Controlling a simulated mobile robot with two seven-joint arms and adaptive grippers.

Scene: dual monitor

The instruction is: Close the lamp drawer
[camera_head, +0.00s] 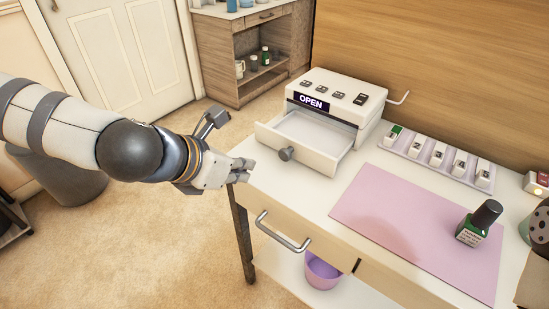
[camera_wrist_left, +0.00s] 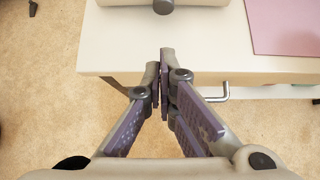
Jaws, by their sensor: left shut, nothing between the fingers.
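The white lamp box (camera_head: 350,92) with an "OPEN" display stands on the desk. Its drawer (camera_head: 318,160) is pulled out toward the desk's front edge and looks empty inside. A grey round knob (camera_head: 286,154) sits on the drawer front. The knob also shows at the top of the left wrist view (camera_wrist_left: 163,6). My left gripper (camera_head: 240,170) is shut and empty at the desk's front left corner, in front of the knob and apart from it. In the left wrist view the closed fingertips (camera_wrist_left: 166,55) point toward the knob. My right gripper is not in view.
The desk (camera_head: 330,195) carries a pink mat (camera_head: 400,218), a dark green bottle (camera_head: 475,226) and a tray of small white pieces (camera_head: 437,156) to the right. A metal handle (camera_head: 282,232) juts from the desk front. Carpet (camera_head: 130,240) is clear at left.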

